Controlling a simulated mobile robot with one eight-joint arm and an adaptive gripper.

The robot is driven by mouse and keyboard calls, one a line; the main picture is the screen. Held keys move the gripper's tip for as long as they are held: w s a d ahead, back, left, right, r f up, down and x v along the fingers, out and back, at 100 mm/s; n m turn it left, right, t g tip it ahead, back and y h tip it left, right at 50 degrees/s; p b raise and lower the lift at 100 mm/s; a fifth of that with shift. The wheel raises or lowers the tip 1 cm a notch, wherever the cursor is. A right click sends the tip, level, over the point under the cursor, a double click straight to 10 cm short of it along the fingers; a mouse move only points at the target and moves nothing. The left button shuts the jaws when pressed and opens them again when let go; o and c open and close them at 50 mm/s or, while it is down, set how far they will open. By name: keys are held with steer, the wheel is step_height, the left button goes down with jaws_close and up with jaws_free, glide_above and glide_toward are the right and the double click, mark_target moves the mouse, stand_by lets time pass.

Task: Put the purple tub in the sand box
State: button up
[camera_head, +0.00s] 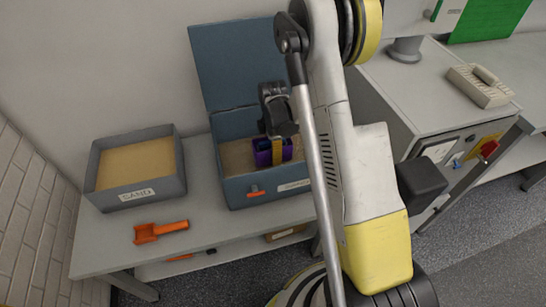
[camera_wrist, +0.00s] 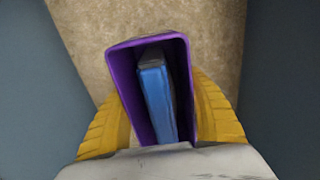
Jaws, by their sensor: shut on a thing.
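The purple tub (camera_head: 277,153) is inside the lidded blue-grey box (camera_head: 231,191), over its sandy fill. My gripper (camera_head: 268,140) points down into this box and is shut on the tub. In the wrist view the yellow fingers of my gripper (camera_wrist: 160,108) press on both sides of the tub (camera_wrist: 122,62). A blue block-like thing (camera_wrist: 156,95) with a dark grey end lies inside the tub. Sand-coloured fill (camera_wrist: 85,40) shows beyond the tub; I cannot tell whether the tub touches it. The box's front label (camera_head: 294,185) is partly hidden by my arm.
An open grey box (camera_head: 180,187) labelled SAND, with a sandy fill, stands left on the bench (camera_head: 215,228). An orange scoop (camera_head: 161,231) lies in front of it. The lidded box's lid (camera_head: 232,65) stands open behind it. A grey cabinet (camera_head: 400,95) stands at right.

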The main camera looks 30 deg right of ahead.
steer(key=shift+f, duration=0.55)
steer(key=shift+f, duration=0.1)
steer(key=o, duration=1.4)
steer(key=shift+f, duration=0.1)
